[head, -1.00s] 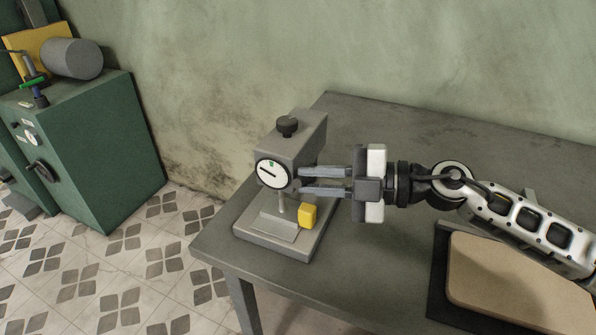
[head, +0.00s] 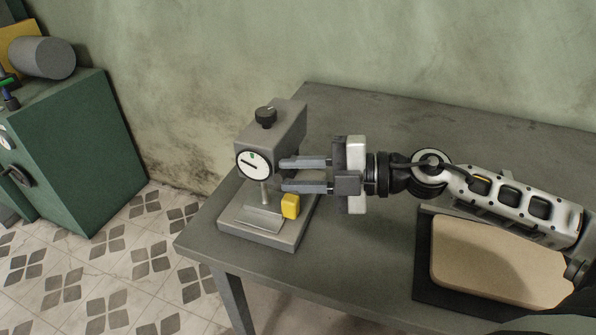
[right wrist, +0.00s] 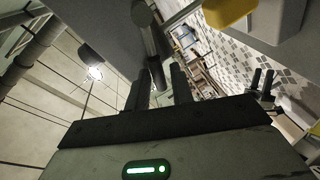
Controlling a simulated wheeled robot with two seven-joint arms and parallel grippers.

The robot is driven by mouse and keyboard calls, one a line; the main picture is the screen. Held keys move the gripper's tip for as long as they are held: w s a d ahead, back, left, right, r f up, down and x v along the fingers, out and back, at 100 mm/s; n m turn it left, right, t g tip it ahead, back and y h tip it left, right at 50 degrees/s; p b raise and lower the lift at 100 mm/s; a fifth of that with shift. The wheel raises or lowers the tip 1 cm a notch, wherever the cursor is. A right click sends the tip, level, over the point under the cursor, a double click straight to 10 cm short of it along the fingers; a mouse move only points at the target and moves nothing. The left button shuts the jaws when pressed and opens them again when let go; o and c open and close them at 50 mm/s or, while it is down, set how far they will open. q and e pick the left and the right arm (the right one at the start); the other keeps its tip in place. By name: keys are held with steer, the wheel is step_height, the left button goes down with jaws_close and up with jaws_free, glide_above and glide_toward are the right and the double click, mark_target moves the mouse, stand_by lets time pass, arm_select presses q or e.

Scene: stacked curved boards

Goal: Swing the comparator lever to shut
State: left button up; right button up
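The comparator (head: 284,128) is a grey stand with a white dial, a black top knob and a yellow block (head: 290,206) low on its right side. It stands on the table's left part. My right gripper (head: 283,175) comes in from the right, its two fingers apart and level beside the dial housing. In the right wrist view, a grey rod that looks like the lever (right wrist: 152,45) reaches down toward the gap between the fingertips (right wrist: 158,85). I cannot tell whether they touch. A small two-pronged shape that looks like my left gripper (right wrist: 263,80) shows at right, prongs apart.
The grey table (head: 370,240) is clear around the comparator. A tan board (head: 495,258) lies on a dark base at its right, below my arm. A green cabinet (head: 80,150) stands on the tiled floor at left. A wall runs behind.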

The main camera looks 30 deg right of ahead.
stand_by(0.4)
steer(key=v, duration=1.6)
